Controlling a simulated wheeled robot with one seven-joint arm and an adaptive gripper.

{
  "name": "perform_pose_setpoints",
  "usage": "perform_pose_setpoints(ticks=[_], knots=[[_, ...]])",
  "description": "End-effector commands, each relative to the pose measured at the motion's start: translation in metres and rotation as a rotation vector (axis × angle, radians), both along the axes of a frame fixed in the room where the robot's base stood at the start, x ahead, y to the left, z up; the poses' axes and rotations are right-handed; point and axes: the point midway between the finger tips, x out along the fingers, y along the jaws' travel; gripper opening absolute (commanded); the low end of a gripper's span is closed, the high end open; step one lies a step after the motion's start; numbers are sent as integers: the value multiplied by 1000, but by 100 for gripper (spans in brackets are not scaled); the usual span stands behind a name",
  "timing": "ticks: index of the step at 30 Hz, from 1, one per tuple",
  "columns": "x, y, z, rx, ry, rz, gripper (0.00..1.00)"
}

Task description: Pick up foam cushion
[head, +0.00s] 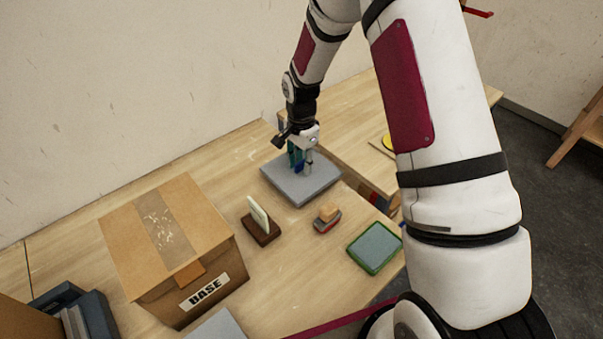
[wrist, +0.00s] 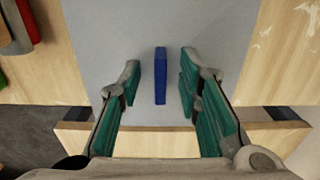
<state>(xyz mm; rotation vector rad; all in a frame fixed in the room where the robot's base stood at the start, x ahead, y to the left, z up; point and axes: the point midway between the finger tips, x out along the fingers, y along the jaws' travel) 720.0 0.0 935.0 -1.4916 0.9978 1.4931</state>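A small blue block (wrist: 160,75), which I take to be the foam cushion, shows in the wrist view as a narrow upright strip. It is on a flat grey pad (wrist: 105,20); in the head view this grey pad (head: 300,192) lies on the wooden table. My gripper (wrist: 160,82) is open, with green-lined fingers on the left and right of the blue block and a clear gap on each side. In the head view my gripper (head: 301,166) points down over the pad and mostly hides the block.
A cardboard box marked BASE (head: 160,250) stands at the left. A brown holder with a pale card (head: 261,224), a small red-based block (head: 327,218) and a green-rimmed tray (head: 375,247) lie in front of the pad. Bare table separates them.

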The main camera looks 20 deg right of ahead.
Motion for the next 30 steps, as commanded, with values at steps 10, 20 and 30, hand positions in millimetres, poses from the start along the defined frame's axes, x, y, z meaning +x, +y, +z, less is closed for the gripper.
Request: perform_pose_setpoints(ticks=[10, 20, 30], knots=[[0, 0, 0, 0, -1, 0, 0], [1, 0, 1, -1, -1, 0, 0], [3, 0, 46, 0, -7, 0, 0]])
